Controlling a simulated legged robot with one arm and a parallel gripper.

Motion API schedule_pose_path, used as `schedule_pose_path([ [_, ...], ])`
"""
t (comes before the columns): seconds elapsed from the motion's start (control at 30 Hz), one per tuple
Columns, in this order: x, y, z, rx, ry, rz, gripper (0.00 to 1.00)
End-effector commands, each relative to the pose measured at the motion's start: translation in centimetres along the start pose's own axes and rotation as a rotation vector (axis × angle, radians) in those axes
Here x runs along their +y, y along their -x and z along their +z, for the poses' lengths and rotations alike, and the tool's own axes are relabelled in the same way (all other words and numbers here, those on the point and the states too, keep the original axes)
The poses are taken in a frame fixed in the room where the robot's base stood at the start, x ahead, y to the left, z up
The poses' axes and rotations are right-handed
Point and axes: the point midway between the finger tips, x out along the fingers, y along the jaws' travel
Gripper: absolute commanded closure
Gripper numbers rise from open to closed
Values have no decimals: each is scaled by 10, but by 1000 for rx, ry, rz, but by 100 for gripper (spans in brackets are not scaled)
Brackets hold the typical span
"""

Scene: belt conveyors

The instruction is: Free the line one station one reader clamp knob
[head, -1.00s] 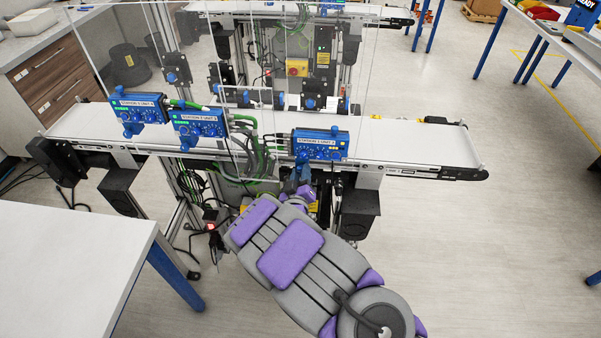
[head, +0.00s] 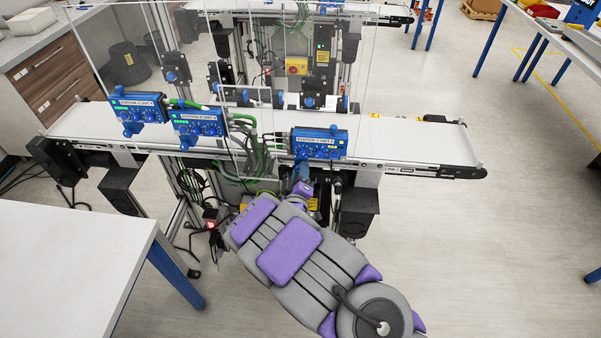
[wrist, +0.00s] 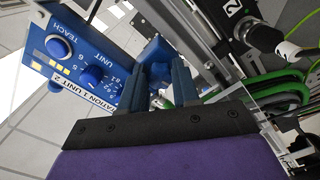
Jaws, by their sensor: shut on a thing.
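The line one station one reader (head: 319,143) is a blue box on the near side of the conveyor in the head view. Its label reads station 1, unit 2, and it shows in the wrist view (wrist: 75,62) with dials and yellow lights. Its blue clamp knob (wrist: 157,52) sticks out from the box's underside; it also shows below the box in the head view (head: 301,157). My gripper (wrist: 162,72) has a finger on each side of the knob and is shut on it. In the head view my gripper (head: 302,170) reaches up from below the belt edge.
Two more blue readers, one far left (head: 138,108) and one beside it (head: 199,124), are mounted along the same white conveyor (head: 420,142). Green and black cables (head: 262,150) hang just left of my gripper. A white table (head: 70,260) stands front left. The floor right is clear.

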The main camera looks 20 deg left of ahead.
Motion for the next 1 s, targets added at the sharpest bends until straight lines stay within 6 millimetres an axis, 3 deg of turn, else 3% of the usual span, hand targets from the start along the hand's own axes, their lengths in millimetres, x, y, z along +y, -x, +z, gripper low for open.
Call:
schedule_pose_path([
  [0.13,-1,0,-4,9,-1,-3,100],
  [0.17,-1,0,-4,9,-1,-3,67],
  [0.4,0,0,-2,5,-2,-2,44],
  [0.77,2,6,0,2,-3,-2,44],
  [1.0,0,38,-2,6,0,-3,44],
])
